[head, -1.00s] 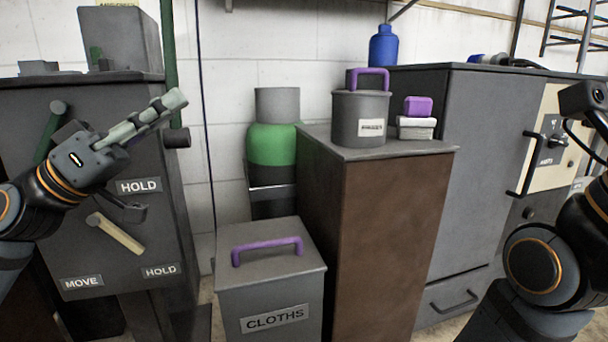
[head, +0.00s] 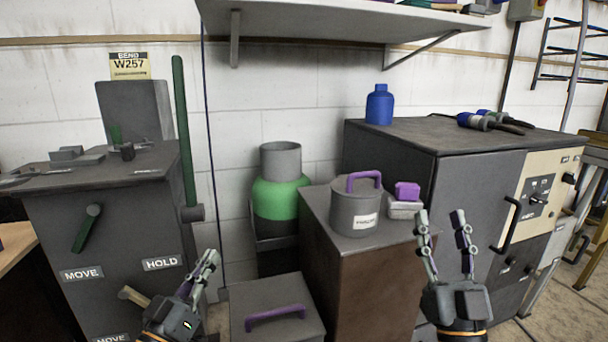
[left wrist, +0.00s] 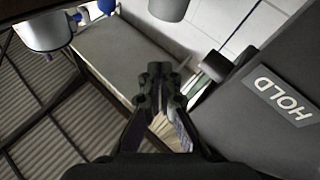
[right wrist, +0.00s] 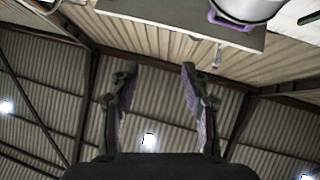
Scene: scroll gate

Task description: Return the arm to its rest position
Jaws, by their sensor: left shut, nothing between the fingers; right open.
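My left gripper (head: 208,266) is low in the head view, in front of the lower right part of the grey machine with the HOLD and MOVE labels (head: 110,235). Its fingers are together and empty; in the left wrist view the fingertips (left wrist: 160,75) meet with nothing between them. My right gripper (head: 440,225) points up at the lower right of the head view, in front of the brown cabinet and the large grey cabinet. Its two fingers are spread apart and empty; they also show apart in the right wrist view (right wrist: 155,80).
A brown cabinet (head: 365,290) carries a grey canister with a purple handle (head: 355,212) and a small purple-topped box (head: 405,200). A lidded bin (head: 278,295) stands between the grippers. A large grey cabinet (head: 470,190) is at right; a shelf (head: 330,22) hangs above.

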